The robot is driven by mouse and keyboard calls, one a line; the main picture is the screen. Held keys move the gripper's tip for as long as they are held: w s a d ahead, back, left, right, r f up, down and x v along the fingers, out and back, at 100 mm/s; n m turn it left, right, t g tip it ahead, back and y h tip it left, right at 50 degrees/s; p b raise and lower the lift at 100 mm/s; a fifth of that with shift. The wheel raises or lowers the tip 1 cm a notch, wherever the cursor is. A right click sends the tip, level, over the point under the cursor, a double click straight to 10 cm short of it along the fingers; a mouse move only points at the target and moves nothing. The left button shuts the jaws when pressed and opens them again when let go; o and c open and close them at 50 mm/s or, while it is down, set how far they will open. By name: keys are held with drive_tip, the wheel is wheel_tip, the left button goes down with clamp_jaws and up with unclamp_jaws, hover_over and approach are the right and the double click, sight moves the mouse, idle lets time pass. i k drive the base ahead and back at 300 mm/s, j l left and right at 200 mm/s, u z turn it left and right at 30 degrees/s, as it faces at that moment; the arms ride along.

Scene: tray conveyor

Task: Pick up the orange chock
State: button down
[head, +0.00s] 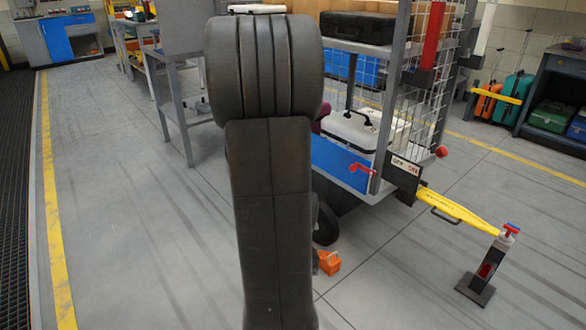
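The orange chock (329,262) lies on the grey floor, just right of my dark arm and near the black wheel of the cart. Its left part is partly hidden behind my arm. My arm fills the middle of the head view from top to bottom. My gripper does not show, so I cannot see whether it is open or shut.
A wire-sided cart (345,160) with cases on its shelves stands behind the chock. A yellow tow bar (460,212) runs from it to a dark post (487,268) at right. Grey tables (175,60) stand back left. The floor at left is clear.

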sight(330, 262)
drive_tip(key=i+l+u, duration=0.25)
drive_tip(key=i, duration=0.2)
drive_tip(key=i+l+u, duration=0.25)
drive_tip(key=i+l, duration=0.05)
drive_tip(key=i, duration=0.1)
